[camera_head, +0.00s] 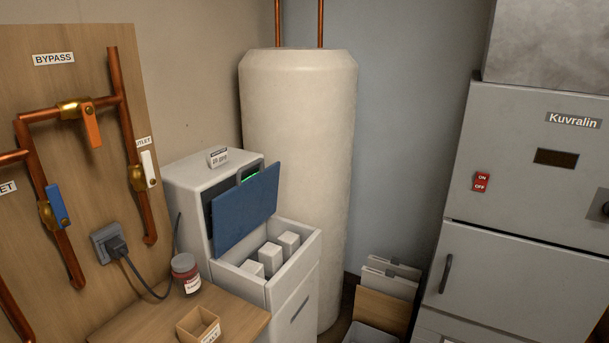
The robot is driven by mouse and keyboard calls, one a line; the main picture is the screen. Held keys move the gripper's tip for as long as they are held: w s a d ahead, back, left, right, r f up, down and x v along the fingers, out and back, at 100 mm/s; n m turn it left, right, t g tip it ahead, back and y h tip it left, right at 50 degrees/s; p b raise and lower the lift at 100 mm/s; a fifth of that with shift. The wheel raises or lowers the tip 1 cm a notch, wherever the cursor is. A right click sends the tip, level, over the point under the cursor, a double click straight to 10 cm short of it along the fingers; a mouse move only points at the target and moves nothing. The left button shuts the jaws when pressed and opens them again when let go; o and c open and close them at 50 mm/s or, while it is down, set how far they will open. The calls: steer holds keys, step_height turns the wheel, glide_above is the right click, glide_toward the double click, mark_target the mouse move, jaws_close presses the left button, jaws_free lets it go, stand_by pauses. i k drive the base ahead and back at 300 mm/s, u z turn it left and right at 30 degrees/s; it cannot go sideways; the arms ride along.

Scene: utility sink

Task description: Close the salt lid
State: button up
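The salt lid is a blue flat panel (245,212) on a white cabinet (187,180) left of centre. It stands raised and tilted in front of the cabinet's tall back part, so the bin below it is open. The open salt bin (310,243) has a pale rim, and several white blocks (270,257) show inside it. The lid partly hides the cabinet's dark front panel and a green display (250,174). My gripper is not in view.
A tall cream tank (298,140) stands behind. A grey Kuvralin cabinet (520,240) stands right, with boxes (385,305) beside it.

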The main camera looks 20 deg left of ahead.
mark_target(237, 212)
steer(key=k, duration=0.65)
steer(key=u, duration=0.55)
steer(key=k, duration=0.75)
steer(key=u, duration=0.6)
steer(key=i, duration=1.65)
steer(key=z, duration=0.4)
steer(key=k, duration=0.25)
steer(key=u, duration=0.15)
